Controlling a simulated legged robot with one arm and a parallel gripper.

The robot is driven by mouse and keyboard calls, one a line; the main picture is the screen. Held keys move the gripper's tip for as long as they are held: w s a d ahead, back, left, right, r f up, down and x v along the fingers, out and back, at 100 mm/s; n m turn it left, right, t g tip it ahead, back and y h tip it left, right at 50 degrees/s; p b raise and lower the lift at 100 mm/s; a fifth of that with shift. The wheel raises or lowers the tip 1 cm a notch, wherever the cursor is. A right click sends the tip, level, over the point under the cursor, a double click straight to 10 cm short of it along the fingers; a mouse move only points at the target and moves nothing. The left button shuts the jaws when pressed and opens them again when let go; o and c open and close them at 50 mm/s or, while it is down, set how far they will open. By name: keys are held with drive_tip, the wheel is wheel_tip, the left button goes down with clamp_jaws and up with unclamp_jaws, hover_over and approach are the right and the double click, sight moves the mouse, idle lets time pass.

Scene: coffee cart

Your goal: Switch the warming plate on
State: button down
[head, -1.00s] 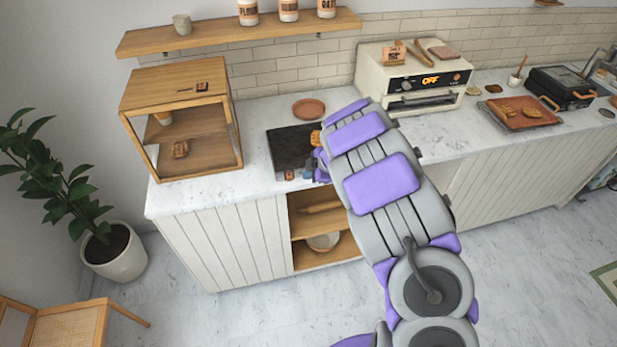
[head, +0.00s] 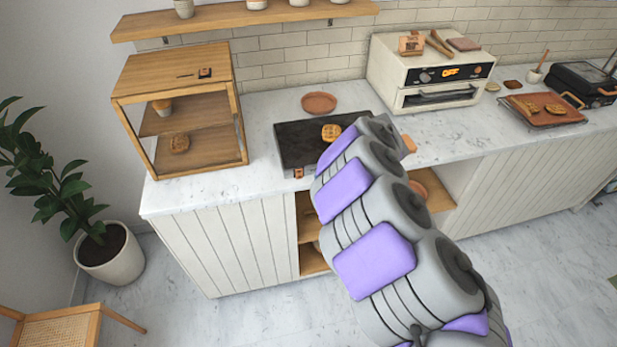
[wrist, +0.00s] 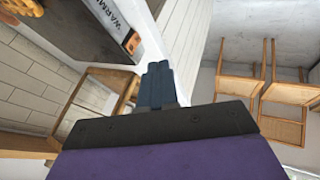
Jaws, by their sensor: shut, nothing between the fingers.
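The warming plate (head: 291,133) is a dark flat slab on the marble counter, with a waffle (head: 331,132) on top. A small orange-brown tile (head: 298,173) is at its front left. In the wrist view the plate's grey front (wrist: 97,17) carries partly cut-off lettering starting "WARM", with an orange tile (wrist: 132,42) beside it. My gripper (wrist: 156,72) is shut and empty, its fingertips just short of the orange tile in that picture; I cannot tell whether they touch. In the head view my arm hides the gripper and the plate's right front.
A wooden display case (head: 180,75) stands left of the plate and a terracotta dish (head: 319,103) behind it. A cream oven (head: 430,77) showing "OFF" is to the right. Open shelves (head: 312,262) are below the counter. Wooden chairs (wrist: 284,95) show in the wrist view.

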sight(299, 174)
drive_tip(key=b+x, duration=0.1)
drive_tip(key=x, duration=0.2)
drive_tip(key=b+x, duration=0.1)
drive_tip(key=x, duration=0.3)
drive_tip(key=w+b+x, duration=0.1)
drive_tip(key=x, duration=0.3)
drive_tip(key=shift+r, duration=0.2)
drive_tip(key=shift+w+a, duration=0.15)
drive_tip(key=shift+w, duration=0.45)
drive_tip(key=shift+w+a, duration=0.15)
drive_tip(key=shift+w, duration=0.5)
drive_tip(key=shift+r, duration=0.1)
drive_tip(key=shift+a+r+p, duration=0.1)
drive_tip(key=shift+p, duration=0.4)
drive_tip(key=shift+w+p, duration=0.1)
drive_tip(key=shift+p, duration=0.3)
